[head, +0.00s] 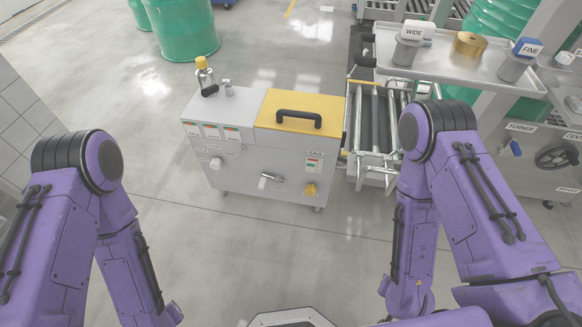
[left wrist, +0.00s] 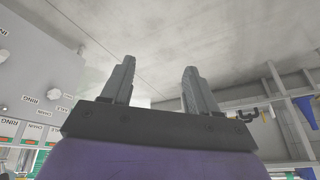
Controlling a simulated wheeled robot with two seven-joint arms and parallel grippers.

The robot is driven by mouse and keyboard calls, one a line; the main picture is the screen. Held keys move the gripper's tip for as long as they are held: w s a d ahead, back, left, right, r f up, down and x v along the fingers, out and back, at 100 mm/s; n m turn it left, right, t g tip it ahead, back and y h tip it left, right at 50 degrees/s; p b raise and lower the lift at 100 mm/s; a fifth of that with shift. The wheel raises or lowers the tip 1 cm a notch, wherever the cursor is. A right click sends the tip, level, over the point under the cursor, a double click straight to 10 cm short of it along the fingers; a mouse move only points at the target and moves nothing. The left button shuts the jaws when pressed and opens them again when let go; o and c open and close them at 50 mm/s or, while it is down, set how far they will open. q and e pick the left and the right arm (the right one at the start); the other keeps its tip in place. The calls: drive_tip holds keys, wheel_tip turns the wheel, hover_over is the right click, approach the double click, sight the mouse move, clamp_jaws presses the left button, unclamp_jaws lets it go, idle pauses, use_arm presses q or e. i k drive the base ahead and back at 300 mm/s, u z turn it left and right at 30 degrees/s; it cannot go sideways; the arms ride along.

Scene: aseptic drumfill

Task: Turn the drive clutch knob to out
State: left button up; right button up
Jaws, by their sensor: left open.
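A grey machine cabinet (head: 245,160) with a yellow lid (head: 288,112) stands in the middle of the head view. Its front carries a pale round knob (head: 215,163) at left, a metal lever handle (head: 268,179) in the middle and a yellow knob (head: 310,189) at right. The lettering there is too small to tell which is the drive clutch knob. My left gripper (left wrist: 157,85) shows in the left wrist view, its two fingers apart with nothing between them. In the head view both my grippers are out of frame.
A roller conveyor (head: 375,125) adjoins the cabinet's right side. A steel tray (head: 460,65) with labelled blocks is at upper right. Green drums (head: 185,30) stand behind. The left wrist view shows a pale panel with upside-down labels (left wrist: 35,128). Floor before the cabinet is clear.

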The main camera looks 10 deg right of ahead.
sight(310, 190)
drive_tip(key=u, duration=1.3)
drive_tip(key=k, duration=0.7)
drive_tip(key=z, duration=1.75)
drive_tip(key=i, duration=0.5)
drive_tip(key=z, duration=0.1)
